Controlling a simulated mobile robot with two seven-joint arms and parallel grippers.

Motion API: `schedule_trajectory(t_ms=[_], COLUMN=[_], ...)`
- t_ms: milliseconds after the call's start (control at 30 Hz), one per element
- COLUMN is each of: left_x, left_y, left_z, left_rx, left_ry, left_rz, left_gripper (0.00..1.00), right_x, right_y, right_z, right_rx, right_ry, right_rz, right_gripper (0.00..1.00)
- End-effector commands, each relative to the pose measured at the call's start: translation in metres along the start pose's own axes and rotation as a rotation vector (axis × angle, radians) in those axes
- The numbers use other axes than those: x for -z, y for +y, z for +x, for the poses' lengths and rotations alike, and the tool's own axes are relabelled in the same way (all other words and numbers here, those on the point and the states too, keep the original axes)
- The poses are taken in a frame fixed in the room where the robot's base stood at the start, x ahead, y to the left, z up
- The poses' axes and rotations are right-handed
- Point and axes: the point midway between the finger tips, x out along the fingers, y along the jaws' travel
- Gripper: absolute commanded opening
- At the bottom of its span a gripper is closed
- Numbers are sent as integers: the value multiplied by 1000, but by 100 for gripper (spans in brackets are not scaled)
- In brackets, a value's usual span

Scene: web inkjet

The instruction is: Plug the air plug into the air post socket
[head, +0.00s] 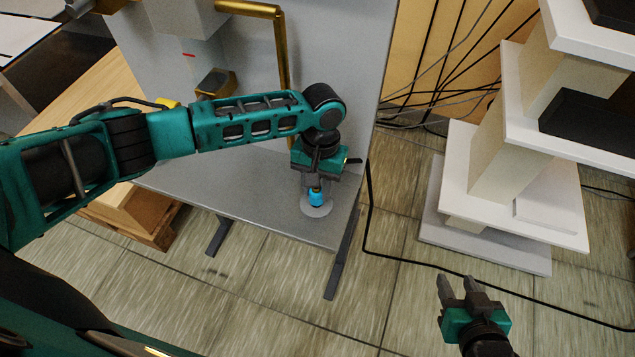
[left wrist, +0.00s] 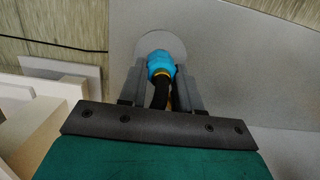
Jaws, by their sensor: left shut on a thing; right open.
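The air plug (head: 316,196) is a blue connector, held by my left gripper (head: 316,184), which points down over the front right corner of the grey table. In the left wrist view the blue plug (left wrist: 160,64) sits between the two grey fingers, with a black hose running back from it. Below it is a pale round disc (head: 316,209), apparently the base of the air post, also visible in the left wrist view (left wrist: 172,42). The socket itself is hidden by the plug and gripper, so I cannot tell whether they touch. My right gripper (head: 460,287) is open and empty over the floor.
The grey table (head: 240,200) has a clear front surface, with a tall grey panel and a brass-coloured pipe (head: 282,60) behind. White stepped shelving (head: 510,190) stands at right. A black cable (head: 400,257) crosses the floor.

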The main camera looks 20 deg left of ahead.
Motion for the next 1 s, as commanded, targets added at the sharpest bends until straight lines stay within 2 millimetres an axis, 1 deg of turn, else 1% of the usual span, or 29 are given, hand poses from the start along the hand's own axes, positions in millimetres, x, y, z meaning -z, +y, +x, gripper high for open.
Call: schedule_trajectory(t_ms=[500,533,800,1000], left_x=[2,2,2,2], left_y=[0,0,0,0], left_z=[14,13,13,13], left_rx=[-1,-1,-1,0], left_ry=[-1,-1,-1,-1], left_rz=[0,0,0,0], left_gripper=[0,36,62,63], right_x=[-5,-4,-4,-4], right_y=[0,0,0,0], right_z=[3,3,3,2], right_rx=[0,0,0,0], right_ry=[0,0,-1,-1], right_rz=[0,0,0,0], right_gripper=[43,43,43,43])
